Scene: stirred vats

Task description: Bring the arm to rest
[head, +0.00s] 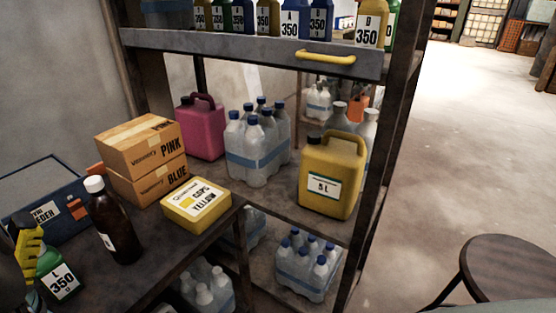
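A dark shape with a yellow ribbed part (27,248), which looks like part of my gripper, shows at the left edge of the head view. It is cut off by the frame, so I cannot tell whether it is open or shut. It overlaps the top of a green bottle (57,278) labelled L 350 at the bench's near left. I cannot tell whether it touches or holds that bottle.
A brown bottle (112,222), a yellow caps box (196,204), stacked cartons (140,145) and a blue case (48,203) crowd the bench. Behind stands a shelf rack (230,41) with a yellow canister (332,172) and bottle packs (258,146). A stool (510,265) stands right; floor beyond is open.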

